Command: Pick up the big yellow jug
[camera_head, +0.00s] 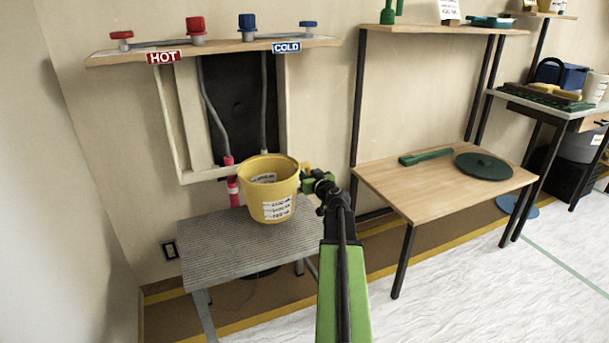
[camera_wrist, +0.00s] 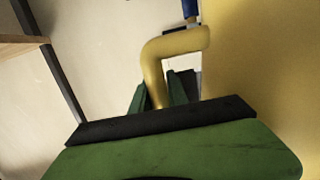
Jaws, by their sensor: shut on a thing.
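The big yellow jug (camera_head: 258,199) has white measure labels on its front and stands upright in the head view. It is over the grey ribbed table (camera_head: 205,250); whether its base touches the table is hard to tell. My gripper (camera_head: 306,180) is at the jug's right side, at its handle. In the wrist view, my green gripper (camera_wrist: 163,108) is shut on the jug's yellow handle (camera_wrist: 180,44). The jug's yellow wall (camera_wrist: 262,70) fills the right of that view. Part of the handle is hidden between the jaws.
Above the jug is a shelf with red HOT (camera_head: 196,30) and blue COLD (camera_head: 247,25) taps; hoses hang below it. A pink-ended pipe (camera_head: 233,192) stands behind the jug. A wooden table (camera_head: 400,185) with a green lid (camera_head: 483,166) is at the right.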

